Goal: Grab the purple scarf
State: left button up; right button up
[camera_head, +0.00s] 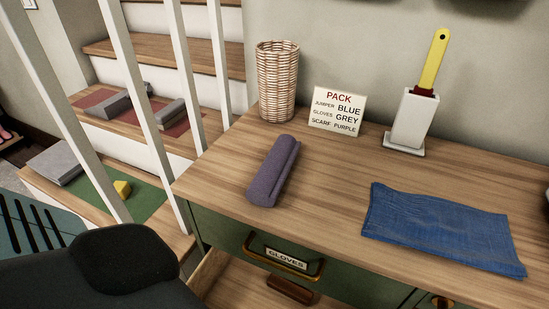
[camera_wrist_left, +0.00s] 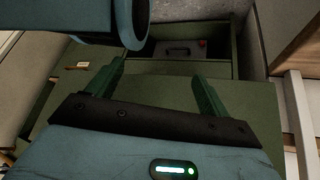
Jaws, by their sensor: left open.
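The purple scarf (camera_head: 272,172) is rolled up and lies on the wooden bench top (camera_head: 330,190), left of the blue cloth. My left gripper (camera_wrist_left: 158,70) shows only in the left wrist view, with its two green fingers apart and nothing between them. It faces a green front and an open compartment. The scarf does not show in that wrist view, and the gripper is not on it. My right gripper is in neither view.
A folded blue cloth (camera_head: 440,230), a wicker basket (camera_head: 277,85), a card (camera_head: 337,111) and a white holder with a yellow-handled tool (camera_head: 410,120) are on the bench. A drawer labelled "GLOVES" (camera_head: 285,258) is below. White balusters (camera_head: 130,85) and stairs stand at left.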

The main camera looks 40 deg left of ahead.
aim_at(265, 188)
jog(key=k+l+u, duration=0.1)
jog(key=k+l, duration=0.85)
jog(key=l, duration=0.1)
